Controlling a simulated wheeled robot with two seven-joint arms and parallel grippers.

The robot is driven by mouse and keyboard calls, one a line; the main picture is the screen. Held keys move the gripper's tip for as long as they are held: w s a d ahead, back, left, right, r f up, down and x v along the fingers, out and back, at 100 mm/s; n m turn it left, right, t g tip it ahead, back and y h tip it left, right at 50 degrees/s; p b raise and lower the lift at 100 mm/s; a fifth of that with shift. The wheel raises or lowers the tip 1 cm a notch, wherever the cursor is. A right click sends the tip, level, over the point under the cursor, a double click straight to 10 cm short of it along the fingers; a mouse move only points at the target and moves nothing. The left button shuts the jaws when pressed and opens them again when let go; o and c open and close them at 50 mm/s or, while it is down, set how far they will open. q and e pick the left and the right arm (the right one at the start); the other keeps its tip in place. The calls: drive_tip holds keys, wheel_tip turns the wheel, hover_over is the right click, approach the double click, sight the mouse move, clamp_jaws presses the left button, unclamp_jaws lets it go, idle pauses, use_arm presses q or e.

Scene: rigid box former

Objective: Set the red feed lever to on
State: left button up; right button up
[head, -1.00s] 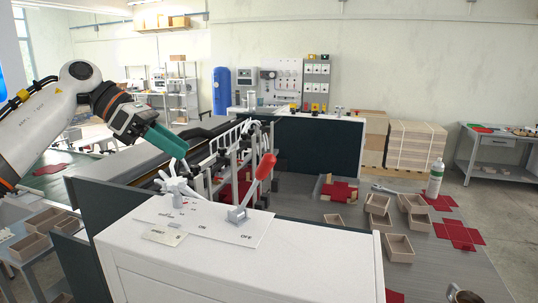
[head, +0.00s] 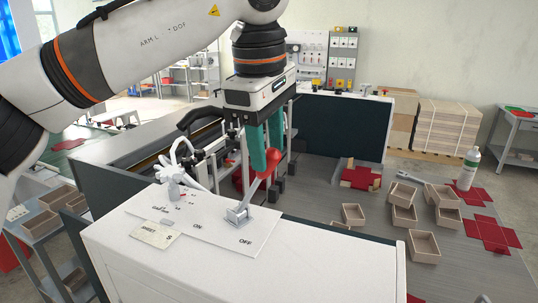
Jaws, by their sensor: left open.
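The red feed lever has a red grip (head: 271,161) on a metal rod that rises from a bracket (head: 238,214) on the white panel (head: 215,232). The rod leans to the right, to the side of the OFF label; the ON label lies to the left. My left gripper (head: 265,152) points down from above, with green fingers. It is open, and its fingertips are at the red grip, which partly shows between and below them. I cannot tell whether they touch it. My right gripper is not in view.
A RESET plate (head: 155,234) lies at the panel's front left. Machine rails and posts stand close behind the lever. Open boxes (head: 424,246) and red blanks (head: 486,232) lie on the grey table at right.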

sight(254, 186)
use_arm(q)
drive_tip(key=shift+w+f, duration=0.1)
drive_tip(key=shift+f, duration=1.3)
clamp_jaws()
